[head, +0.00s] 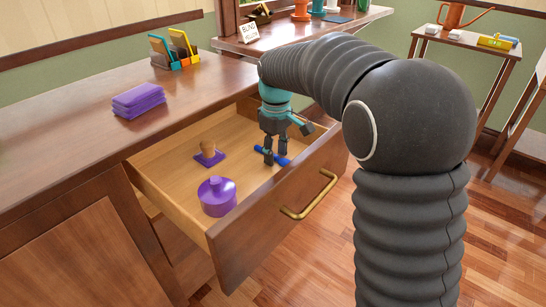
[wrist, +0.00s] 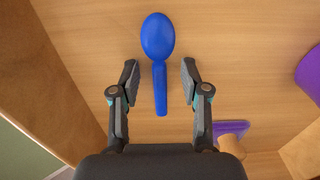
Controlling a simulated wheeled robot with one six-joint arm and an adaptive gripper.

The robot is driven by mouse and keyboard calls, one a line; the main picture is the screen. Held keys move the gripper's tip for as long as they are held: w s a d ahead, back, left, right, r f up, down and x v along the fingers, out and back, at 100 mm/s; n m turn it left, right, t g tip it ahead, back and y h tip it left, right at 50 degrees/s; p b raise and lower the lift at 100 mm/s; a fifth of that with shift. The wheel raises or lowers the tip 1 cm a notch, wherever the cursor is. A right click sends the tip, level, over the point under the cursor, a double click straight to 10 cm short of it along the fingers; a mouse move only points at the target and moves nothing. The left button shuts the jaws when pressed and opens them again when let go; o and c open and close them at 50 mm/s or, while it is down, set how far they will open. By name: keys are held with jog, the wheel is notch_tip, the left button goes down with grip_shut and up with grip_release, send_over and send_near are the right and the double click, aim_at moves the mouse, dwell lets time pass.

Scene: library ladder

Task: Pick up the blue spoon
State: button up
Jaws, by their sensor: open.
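The blue spoon (head: 282,161) lies flat on the floor of the open wooden drawer, toward the drawer's right side in the head view. In the wrist view the whole spoon (wrist: 159,62) shows, with its bowl at the top and its handle pointing down between my fingers. My gripper (head: 276,160) points down into the drawer over the spoon. In the wrist view my gripper (wrist: 159,82) is open, with one finger on each side of the handle and a gap on both sides. I cannot tell how far the fingertips are above the drawer floor.
The drawer (head: 205,138) also holds a purple lidded pot (head: 217,198) and a wooden-handled stamp with a purple base (head: 208,154). Its front panel has a brass handle (head: 309,196). Purple folded cloths (head: 138,101) lie on the counter (head: 60,120).

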grip_shut()
